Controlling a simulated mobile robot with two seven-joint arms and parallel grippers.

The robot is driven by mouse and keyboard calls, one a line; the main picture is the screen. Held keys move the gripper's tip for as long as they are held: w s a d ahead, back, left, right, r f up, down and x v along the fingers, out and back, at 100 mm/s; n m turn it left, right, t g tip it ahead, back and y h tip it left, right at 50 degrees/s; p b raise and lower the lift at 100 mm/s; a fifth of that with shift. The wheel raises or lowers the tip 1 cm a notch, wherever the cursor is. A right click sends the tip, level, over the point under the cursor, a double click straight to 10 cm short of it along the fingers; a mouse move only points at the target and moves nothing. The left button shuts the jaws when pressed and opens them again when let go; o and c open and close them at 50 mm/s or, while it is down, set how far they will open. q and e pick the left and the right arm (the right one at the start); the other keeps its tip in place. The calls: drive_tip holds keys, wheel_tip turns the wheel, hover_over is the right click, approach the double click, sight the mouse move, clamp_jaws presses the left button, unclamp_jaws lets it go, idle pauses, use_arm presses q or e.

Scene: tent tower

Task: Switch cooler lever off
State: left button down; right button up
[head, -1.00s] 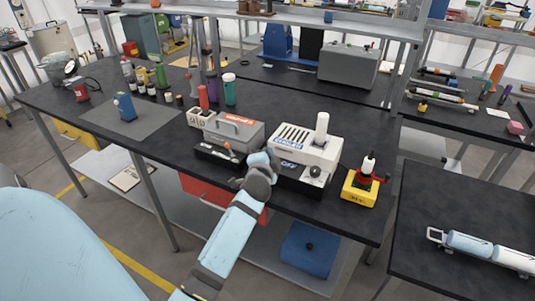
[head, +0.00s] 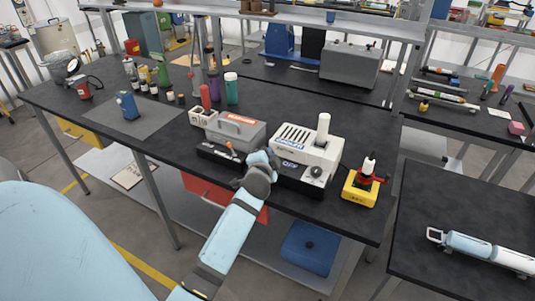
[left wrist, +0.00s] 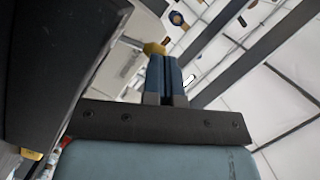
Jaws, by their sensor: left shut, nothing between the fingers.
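A white vented machine (head: 307,147) with an upright white cylinder on top stands at the table's front edge. Its black front base carries a label that seems to read OFF and a dark round knob (head: 316,171). I cannot clearly make out a lever on it. My left gripper (head: 263,157) is just left of this machine, at the front edge; it looks shut and empty. In the left wrist view the dark blue fingers (left wrist: 165,76) are together, with a gold-coloured knob-like piece (left wrist: 154,48) just beyond their tips. My right gripper is not in view.
Left of the gripper stands a grey box with a handle (head: 236,130), with a black unit with an orange knob (head: 220,152) in front. A yellow device with a red part (head: 361,188) is to the right.

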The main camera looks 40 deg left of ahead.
use_arm(q)
drive_tip(key=shift+a+n+p, duration=0.15)
drive_tip(key=shift+n+p, duration=0.15)
drive_tip(key=shift+p, duration=0.1)
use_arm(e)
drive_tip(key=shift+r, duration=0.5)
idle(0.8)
use_arm(q)
drive_tip(key=shift+s, duration=0.15)
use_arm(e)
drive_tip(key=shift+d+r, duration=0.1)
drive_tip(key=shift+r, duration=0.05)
